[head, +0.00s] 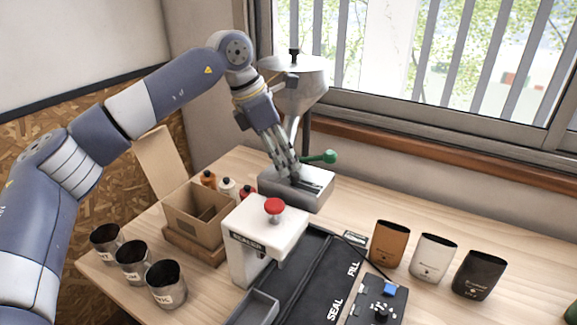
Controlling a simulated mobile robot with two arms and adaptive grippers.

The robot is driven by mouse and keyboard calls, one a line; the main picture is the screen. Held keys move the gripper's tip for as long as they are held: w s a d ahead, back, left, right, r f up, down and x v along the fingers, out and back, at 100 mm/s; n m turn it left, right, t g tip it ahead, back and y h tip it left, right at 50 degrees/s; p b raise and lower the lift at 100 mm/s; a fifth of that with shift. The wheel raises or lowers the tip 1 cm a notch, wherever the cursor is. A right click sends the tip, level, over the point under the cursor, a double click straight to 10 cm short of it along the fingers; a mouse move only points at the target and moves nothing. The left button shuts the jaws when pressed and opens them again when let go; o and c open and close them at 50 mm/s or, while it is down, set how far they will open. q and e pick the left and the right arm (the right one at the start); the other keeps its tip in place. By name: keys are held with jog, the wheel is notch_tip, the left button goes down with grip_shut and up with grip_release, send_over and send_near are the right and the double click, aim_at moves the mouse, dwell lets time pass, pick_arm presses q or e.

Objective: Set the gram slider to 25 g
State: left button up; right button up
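The metal dispenser with a hopper (295,75) stands at the back of the table by the window. Its low grey base (292,203) has a dark slotted top, and a lever with a green knob (330,156) sticks out to the right. My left gripper (291,174) points down at the top of this base, its fingertips at or just above the dark slot. The fingers look close together, but whether they are shut on anything is unclear. The gram slider and its scale cannot be made out; the gripper may cover them. My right gripper is not in view.
A white sealer with a red knob (274,206) stands in front of the base. An open cardboard box (192,222) and small bottles are to its left, with three metal cups (133,262) nearer. Three pouches (432,256) and a control panel (372,302) are right.

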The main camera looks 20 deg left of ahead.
pick_arm(q)
jog(key=v, duration=0.8)
jog(key=shift+a, duration=0.15)
jog(key=shift+s+r, duration=0.1)
